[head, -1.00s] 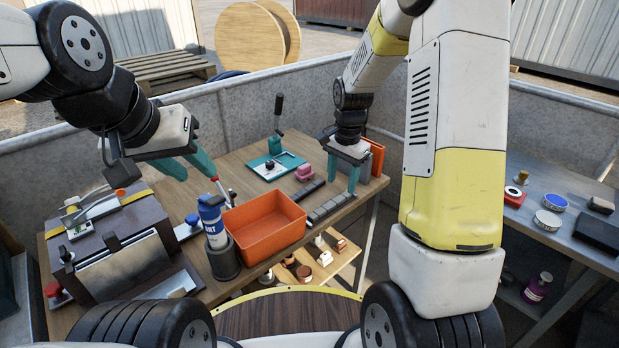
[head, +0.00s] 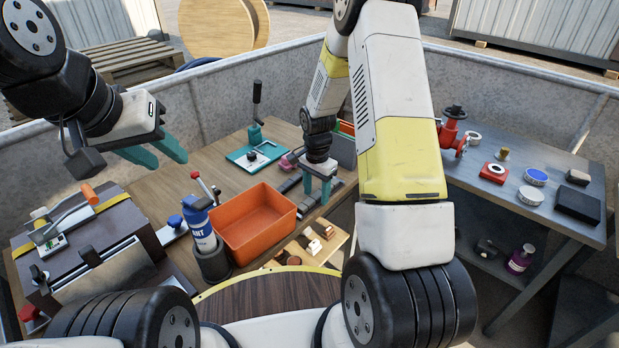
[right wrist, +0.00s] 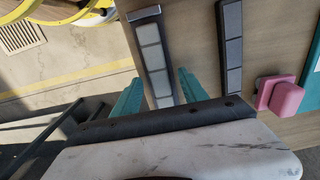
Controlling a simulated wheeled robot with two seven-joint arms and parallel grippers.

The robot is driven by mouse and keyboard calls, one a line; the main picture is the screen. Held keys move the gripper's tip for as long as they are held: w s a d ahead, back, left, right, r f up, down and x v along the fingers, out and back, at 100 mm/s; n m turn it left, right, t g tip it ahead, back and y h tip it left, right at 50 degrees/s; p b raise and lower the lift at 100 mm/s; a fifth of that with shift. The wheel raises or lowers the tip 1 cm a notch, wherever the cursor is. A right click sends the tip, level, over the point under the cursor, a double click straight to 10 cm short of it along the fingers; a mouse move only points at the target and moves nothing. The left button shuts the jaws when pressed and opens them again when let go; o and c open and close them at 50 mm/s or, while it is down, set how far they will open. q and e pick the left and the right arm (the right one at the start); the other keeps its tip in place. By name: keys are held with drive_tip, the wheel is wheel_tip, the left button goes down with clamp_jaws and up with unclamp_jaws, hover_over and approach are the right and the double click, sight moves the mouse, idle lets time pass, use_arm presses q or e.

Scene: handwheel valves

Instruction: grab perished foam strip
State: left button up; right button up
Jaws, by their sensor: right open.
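Two narrow dark strips with grey segments lie on the wooden table near its right edge. In the right wrist view one strip with paler grey segments (right wrist: 151,58) lies between my right fingers, and a darker one (right wrist: 231,48) lies to its right. I cannot tell which is the perished foam strip. My right gripper (head: 317,188) points down over the strips and is open; its teal fingers (right wrist: 160,92) stand either side of the paler strip, with no visible grip. My left gripper (head: 168,158) is open and empty, over the table's left part.
An orange bin (head: 252,226) and a blue-capped bottle (head: 200,225) in a dark holder stand left of the strips. A pink block (right wrist: 278,95) lies beyond the darker strip. A toggle press (head: 256,150) stands behind. A grey side table (head: 500,210) is at right.

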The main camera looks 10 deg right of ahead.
clamp_jaws()
idle(0.4)
